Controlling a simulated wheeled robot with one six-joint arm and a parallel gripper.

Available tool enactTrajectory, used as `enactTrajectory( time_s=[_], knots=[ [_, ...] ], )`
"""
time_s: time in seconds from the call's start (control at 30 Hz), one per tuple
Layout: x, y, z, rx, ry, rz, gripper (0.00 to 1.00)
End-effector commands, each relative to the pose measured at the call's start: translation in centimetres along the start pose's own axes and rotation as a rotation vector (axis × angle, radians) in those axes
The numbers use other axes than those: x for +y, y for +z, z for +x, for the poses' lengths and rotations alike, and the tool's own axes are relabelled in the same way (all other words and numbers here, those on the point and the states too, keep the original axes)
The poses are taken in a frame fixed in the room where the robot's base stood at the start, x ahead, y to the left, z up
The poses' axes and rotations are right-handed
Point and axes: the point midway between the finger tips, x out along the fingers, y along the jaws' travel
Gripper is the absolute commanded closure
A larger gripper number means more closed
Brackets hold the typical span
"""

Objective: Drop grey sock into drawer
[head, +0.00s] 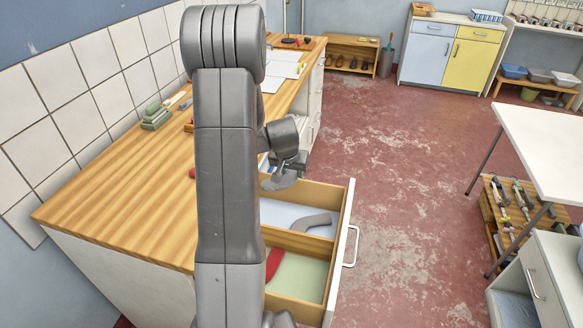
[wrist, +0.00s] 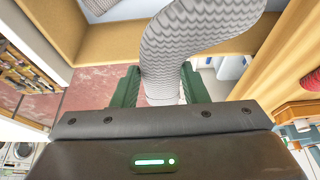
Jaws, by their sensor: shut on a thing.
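A grey ribbed sock (wrist: 190,45) fills the middle of the wrist view, held between the green fingers of my gripper (wrist: 160,88). In the head view my gripper (head: 290,163) is shut on the sock (head: 278,182), above the back part of the open drawer (head: 342,220). The drawer has a divider and two visible compartments. The far one has a pale blue floor and holds another grey sock (head: 313,221). The near one has a green floor and holds a red sock (head: 273,262). My arm hides the drawer's left side.
The red floor between is clear.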

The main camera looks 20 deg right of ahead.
Motion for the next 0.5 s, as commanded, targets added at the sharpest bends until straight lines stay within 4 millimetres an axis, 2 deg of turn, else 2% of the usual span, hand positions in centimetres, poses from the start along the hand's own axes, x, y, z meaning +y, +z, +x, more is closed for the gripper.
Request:
enactTrajectory(
  time_s=[0.03, 0.23, 0.5],
  knots=[
    [0.0, 0.4, 0.9, -0.002, 0.001, 0.000, 0.81],
    [0.0, 1.3, 3.1, -0.002, 0.001, -0.001, 0.81],
    [0.0, 1.6, 3.9, -0.001, 0.001, 0.000, 0.81]
  ],
)
